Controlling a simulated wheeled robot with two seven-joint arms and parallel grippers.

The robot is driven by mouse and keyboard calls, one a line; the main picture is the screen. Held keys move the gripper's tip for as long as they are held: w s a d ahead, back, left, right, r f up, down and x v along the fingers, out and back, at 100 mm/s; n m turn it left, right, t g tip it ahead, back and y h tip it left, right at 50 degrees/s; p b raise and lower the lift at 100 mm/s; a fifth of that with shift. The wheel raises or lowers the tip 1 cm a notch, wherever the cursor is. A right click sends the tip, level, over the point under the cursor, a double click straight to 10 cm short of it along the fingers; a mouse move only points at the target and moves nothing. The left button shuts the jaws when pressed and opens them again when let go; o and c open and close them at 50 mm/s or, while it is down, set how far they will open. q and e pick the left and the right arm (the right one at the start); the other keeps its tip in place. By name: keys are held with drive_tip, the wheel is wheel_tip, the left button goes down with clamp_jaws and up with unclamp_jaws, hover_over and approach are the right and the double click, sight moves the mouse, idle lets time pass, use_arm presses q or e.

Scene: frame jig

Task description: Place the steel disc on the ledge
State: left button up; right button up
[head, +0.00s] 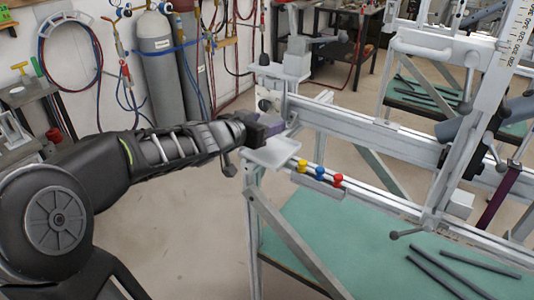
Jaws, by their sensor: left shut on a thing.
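My left gripper (265,131) is shut, just above and behind a small white ledge (273,153) at the left end of the metal frame. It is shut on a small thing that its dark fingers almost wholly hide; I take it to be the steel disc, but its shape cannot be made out. A purple-grey patch shows at the fingertips, and I cannot tell whether it belongs to the held thing. The ledge's visible top looks bare. My right gripper is not in view.
A metal rail (360,140) runs right from the ledge. Yellow, blue and red knobs (320,173) sit along a lower bar beside the ledge. A clamp (285,65) stands above the gripper. A green bench top (340,235) with dark rods lies below right. Gas cylinders (157,60) stand behind.

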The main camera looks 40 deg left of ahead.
sight(265, 155)
use_arm(q)
drive_tip(key=shift+f+b, duration=0.8)
drive_tip(key=shift+f, duration=1.15)
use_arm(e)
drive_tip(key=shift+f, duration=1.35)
use_arm(q)
drive_tip(key=shift+f+b, duration=1.2)
drive_tip(key=shift+f, duration=0.65)
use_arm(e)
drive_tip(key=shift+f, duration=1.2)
use_arm(q)
drive_tip(key=shift+f, duration=0.2)
drive_tip(key=o, duration=1.7)
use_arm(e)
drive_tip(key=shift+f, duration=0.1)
use_arm(q)
drive_tip(key=shift+r, duration=0.1)
